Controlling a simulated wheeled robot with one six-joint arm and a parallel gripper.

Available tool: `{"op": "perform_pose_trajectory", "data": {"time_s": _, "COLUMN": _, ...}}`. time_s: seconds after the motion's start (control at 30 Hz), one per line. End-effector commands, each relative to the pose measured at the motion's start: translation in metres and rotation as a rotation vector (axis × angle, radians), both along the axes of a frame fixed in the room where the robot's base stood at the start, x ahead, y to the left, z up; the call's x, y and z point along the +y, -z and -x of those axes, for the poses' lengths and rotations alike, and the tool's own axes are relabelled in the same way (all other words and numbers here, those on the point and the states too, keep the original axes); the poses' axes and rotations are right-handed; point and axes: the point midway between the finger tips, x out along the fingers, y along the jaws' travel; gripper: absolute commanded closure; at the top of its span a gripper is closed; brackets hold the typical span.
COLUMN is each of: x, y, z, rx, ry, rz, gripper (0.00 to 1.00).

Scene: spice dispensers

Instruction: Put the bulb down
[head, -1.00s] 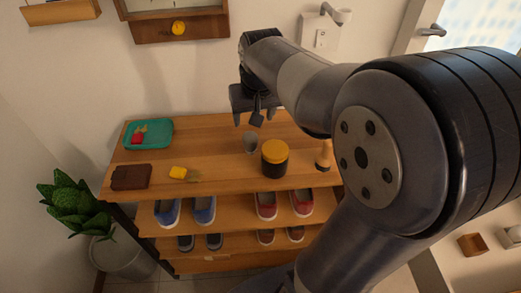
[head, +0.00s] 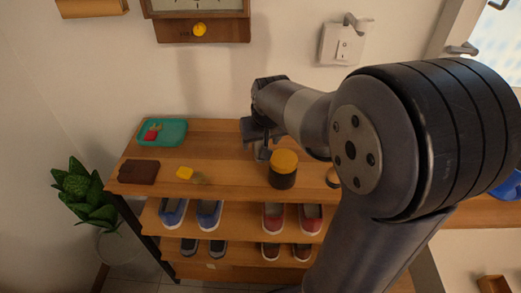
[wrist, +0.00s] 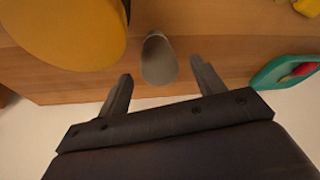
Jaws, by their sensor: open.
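In the wrist view a small smooth grey object (wrist: 158,60), tapered in shape, stands on the wooden shelf top; it may be the bulb, but I cannot tell for sure. My gripper (wrist: 161,78) is open, with one finger on each side of this object in the picture. The fingers look empty, and a gap shows between each finger and the object. In the head view my gripper (head: 262,150) is low over the shelf top, behind and left of the yellow-lidded jar, and the grey object is hidden there.
The dark jar with a yellow lid (head: 283,168) stands close beside my gripper; its lid fills the wrist view's upper left (wrist: 62,30). A teal tray (head: 180,133), a brown wallet-like item (head: 138,172) and a yellow block (head: 185,173) lie on the shelf's left. Shoes sit below.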

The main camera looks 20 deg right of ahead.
Motion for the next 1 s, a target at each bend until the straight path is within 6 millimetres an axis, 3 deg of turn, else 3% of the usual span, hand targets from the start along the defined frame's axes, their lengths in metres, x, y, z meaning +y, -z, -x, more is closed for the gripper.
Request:
{"op": "perform_pose_trajectory", "data": {"time_s": 0.13, "x": -0.0001, "y": 0.0156, "z": -0.0056, "rx": 0.002, "ry": 0.000, "rz": 0.000, "gripper": 0.36}}
{"op": "perform_pose_trajectory", "data": {"time_s": 0.4, "x": -0.0001, "y": 0.0167, "z": -0.0064, "rx": 0.000, "ry": 0.000, "rz": 0.000, "gripper": 0.36}}
{"op": "perform_pose_trajectory", "data": {"time_s": 1.0, "x": -0.0001, "y": 0.0164, "z": -0.0065, "rx": 0.000, "ry": 0.000, "rz": 0.000, "gripper": 0.86}}
